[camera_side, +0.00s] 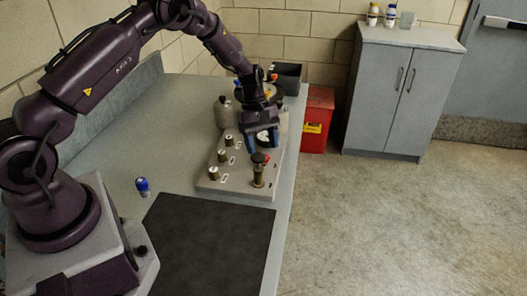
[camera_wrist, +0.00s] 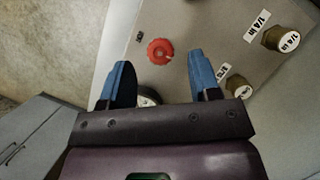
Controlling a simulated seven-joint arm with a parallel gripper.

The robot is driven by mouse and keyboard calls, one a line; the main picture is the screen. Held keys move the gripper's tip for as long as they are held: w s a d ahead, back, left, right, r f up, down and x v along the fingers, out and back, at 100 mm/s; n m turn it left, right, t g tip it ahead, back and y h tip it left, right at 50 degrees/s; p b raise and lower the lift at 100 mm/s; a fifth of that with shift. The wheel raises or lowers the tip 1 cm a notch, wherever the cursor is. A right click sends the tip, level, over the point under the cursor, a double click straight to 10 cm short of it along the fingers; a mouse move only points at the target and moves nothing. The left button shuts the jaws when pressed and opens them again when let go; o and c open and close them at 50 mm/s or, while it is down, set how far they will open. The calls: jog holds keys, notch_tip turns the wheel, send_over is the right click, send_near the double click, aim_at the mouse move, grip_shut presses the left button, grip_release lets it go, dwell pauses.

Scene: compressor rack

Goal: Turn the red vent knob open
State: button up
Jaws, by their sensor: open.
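The red vent knob (camera_wrist: 160,51) is a round red disc on the light rack plate (camera_wrist: 190,28) in the wrist view. In the side view the red knob (camera_side: 265,158) shows near the right edge of the rack plate (camera_side: 238,184), just below my gripper (camera_side: 261,146). My gripper is open and empty. In the wrist view its two blue fingers (camera_wrist: 158,76) point toward the knob, which lies ahead of the fingertips and between their lines. The fingers do not touch it.
Brass fittings with white labelled caps (camera_wrist: 281,39) stand on the plate, and a brass post (camera_side: 258,176) is near the knob. A round gauge (camera_wrist: 148,97) is partly hidden between the fingers.

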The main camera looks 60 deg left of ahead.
jog(key=v, duration=1)
jog(key=s+d+r+m+t+y, duration=0.1)
jog(key=s+d+r+m, duration=0.3)
jog(key=s, duration=0.4)
jog(key=s+d+r+m+t+y, duration=0.2)
jog(key=s+r+m, duration=0.4)
jog(key=s+r, duration=0.3)
jog(key=s+d+r+m+t+y, duration=0.1)
jog(key=s+d+r+m+t, duration=0.2)
jog(key=s+d+r+m, duration=0.3)
jog(key=s+d, duration=0.1)
jog(key=s, duration=0.2)
jog(key=shift+s+r+y, duration=0.2)
jog(key=shift+r+y, duration=0.1)
jog(key=shift+r, duration=0.1)
